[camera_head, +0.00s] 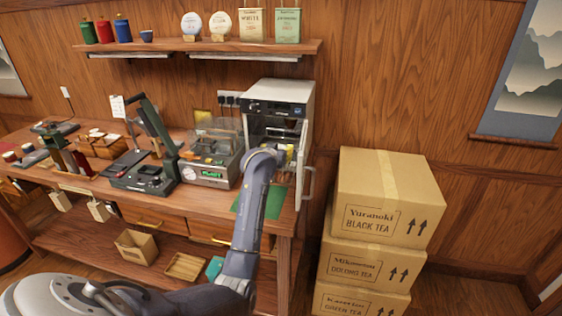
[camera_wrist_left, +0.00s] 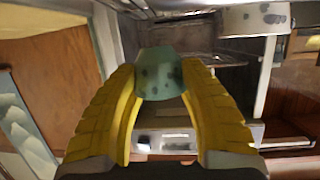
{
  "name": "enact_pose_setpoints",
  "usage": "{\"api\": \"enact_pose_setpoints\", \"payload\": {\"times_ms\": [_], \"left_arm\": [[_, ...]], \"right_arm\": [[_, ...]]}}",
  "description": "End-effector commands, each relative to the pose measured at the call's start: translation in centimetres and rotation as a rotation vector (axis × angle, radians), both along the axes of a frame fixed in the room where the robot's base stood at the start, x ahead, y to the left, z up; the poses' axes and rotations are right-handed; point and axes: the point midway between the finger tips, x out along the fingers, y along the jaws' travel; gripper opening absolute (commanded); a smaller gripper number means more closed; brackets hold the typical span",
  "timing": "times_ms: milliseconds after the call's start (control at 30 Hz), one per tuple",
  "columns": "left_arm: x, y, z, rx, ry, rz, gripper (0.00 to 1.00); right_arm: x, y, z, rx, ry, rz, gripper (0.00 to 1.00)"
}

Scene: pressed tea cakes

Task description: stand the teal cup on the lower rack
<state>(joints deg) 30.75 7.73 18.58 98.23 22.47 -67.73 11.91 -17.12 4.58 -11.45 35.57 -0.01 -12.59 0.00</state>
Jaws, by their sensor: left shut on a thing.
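The teal speckled cup (camera_wrist_left: 160,78) is between the yellow fingers of my left gripper (camera_wrist_left: 159,84) in the left wrist view. The fingers are shut on its sides. In the head view my left gripper (camera_head: 288,156) is at the open front of the white cabinet (camera_head: 277,107), partly hidden behind my own wrist, and the cup cannot be made out there. The racks inside are only partly seen, and I cannot tell which is the lower one. My right gripper is not in view.
The cabinet door (camera_head: 307,186) stands open to the right. A sealing machine (camera_head: 212,160) stands left of the cabinet. Stacked cartons (camera_head: 388,190) stand to the right.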

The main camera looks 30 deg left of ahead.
Motion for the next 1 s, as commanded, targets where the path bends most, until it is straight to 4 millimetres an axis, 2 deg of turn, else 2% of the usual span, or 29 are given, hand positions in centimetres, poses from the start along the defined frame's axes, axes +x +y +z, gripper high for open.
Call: {"api": "enact_pose_setpoints", "payload": {"times_ms": [133, 433, 967, 1000], "left_arm": [[0.0, 0.0, -0.9, -0.001, 0.003, 0.0, 0.1], [0.0, 0.0, -4.2, -0.001, 0.002, 0.0, 0.1], [0.0, 0.0, -4.9, 0.0, 0.001, 0.0, 0.1], [0.0, 0.0, -4.8, 0.0, 0.001, 0.001, 0.44]], "right_arm": [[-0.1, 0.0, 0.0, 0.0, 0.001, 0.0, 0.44], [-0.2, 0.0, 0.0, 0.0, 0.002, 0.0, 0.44], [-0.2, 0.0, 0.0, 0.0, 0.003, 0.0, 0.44], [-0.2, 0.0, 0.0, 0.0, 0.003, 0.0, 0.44]]}}
